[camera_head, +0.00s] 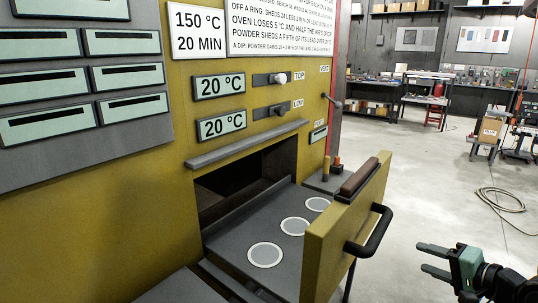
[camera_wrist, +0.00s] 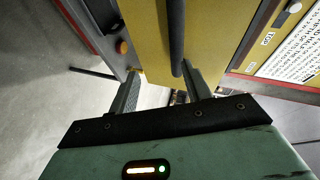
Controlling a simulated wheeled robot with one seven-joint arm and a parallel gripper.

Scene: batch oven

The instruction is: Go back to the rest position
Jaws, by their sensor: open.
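My gripper (camera_head: 428,258) is at the lower right in the head view, with its two fingers apart and nothing between them. It is to the right of the open oven drawer front (camera_head: 345,230) and its black handle (camera_head: 372,232), with a gap between them. In the wrist view my gripper (camera_wrist: 160,85) also shows open fingers. The yellow drawer front (camera_wrist: 148,35) and the dark handle (camera_wrist: 176,35) lie beyond the fingers there.
The yellow oven (camera_head: 150,190) shows two 20 °C displays and sliders. Its pulled-out tray (camera_head: 225,238) bears several pale rings. A small side shelf (camera_head: 318,183) holds pegs. A cable (camera_head: 500,200) lies on the floor. Open floor (camera_head: 420,170) extends behind my gripper.

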